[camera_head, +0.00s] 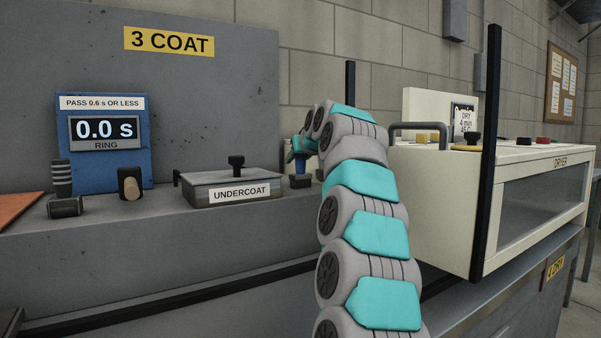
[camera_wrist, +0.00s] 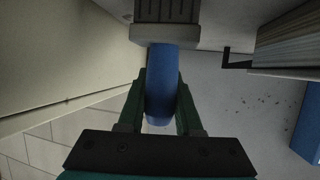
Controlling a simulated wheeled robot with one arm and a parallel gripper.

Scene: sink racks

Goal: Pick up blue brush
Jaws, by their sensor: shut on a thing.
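The blue brush (camera_wrist: 164,88) shows in the wrist view as a rounded blue handle running down the middle. My gripper (camera_wrist: 163,100) has its two dark green fingers shut on the handle from both sides. The far end of the handle meets a grey ribbed block (camera_wrist: 166,12); I cannot tell whether that block is part of the brush or a holder. In the head view the blue handle (camera_head: 300,167) shows small beside my arm, above a dark block at the back of the counter. My gripper (camera_head: 298,150) is partly hidden there by my arm.
The lidded undercoat box (camera_head: 205,190) stands left of my gripper. A blue timer panel (camera_head: 103,160) leans farther left. The cream dryer (camera_head: 520,160) and a black post (camera_head: 487,150) are close on the right of my arm. A grey wall panel (camera_head: 60,60) rises behind.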

